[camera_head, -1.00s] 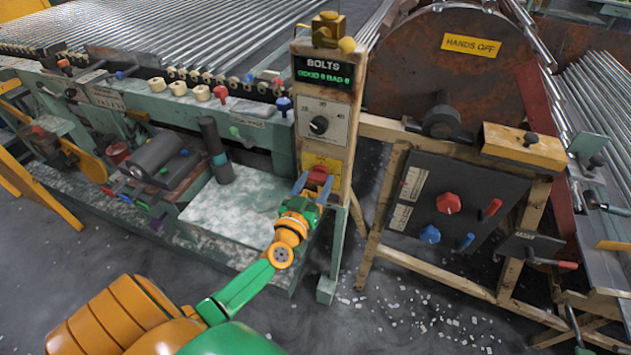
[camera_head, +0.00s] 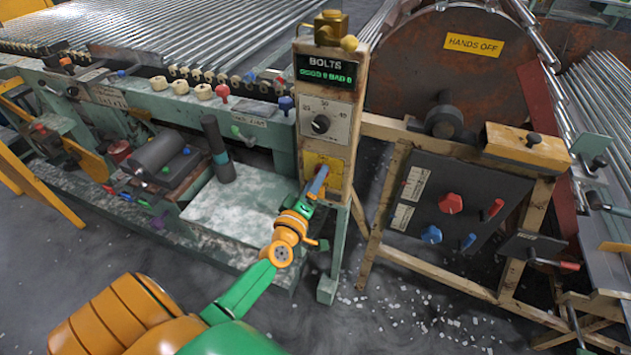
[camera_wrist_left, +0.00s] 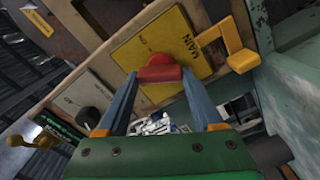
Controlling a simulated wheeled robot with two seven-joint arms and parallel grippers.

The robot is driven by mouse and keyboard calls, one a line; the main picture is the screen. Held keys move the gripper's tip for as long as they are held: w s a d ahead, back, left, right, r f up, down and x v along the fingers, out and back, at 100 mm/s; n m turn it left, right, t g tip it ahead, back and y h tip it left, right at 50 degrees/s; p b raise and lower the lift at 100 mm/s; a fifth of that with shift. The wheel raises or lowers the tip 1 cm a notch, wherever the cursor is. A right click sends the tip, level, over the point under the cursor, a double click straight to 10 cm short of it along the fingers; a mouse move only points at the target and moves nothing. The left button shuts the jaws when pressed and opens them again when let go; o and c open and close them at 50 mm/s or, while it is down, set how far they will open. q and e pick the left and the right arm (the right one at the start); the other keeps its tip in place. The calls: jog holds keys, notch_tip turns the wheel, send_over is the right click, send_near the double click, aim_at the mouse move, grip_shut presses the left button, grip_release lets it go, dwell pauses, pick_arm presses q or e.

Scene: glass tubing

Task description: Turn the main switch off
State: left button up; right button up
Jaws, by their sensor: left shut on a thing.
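The main switch has a red handle (camera_wrist_left: 160,74) on a yellow plate marked MAIN (camera_wrist_left: 187,42), low on the wooden post; the plate also shows in the head view (camera_head: 337,163). My left gripper (camera_wrist_left: 158,76) is shut on the red handle, with a blue finger at each end of it. In the wrist view the handle lies level between the fingertips, while the plate is tilted. In the head view my left gripper (camera_head: 318,181) is seen nearly edge-on and hides most of the handle. My right gripper is not in view.
Above the switch are a black dial (camera_head: 320,124) and a BOLTS display (camera_head: 325,71). A yellow bracket (camera_wrist_left: 232,45) sticks out close to the right finger in the wrist view. A dark panel with red and blue knobs (camera_head: 451,204) stands to the right.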

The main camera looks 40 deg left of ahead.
pick_arm(q)
jog(key=n+b, duration=0.1)
jog(key=n, duration=0.4)
jog(key=shift+a+n, duration=0.1)
jog(key=shift+n, duration=0.5)
jog(key=o, duration=1.4)
jog(key=shift+w, duration=0.1)
jog(key=shift+c, duration=0.2)
jog(key=shift+f, duration=0.1)
jog(key=v, duration=0.7)
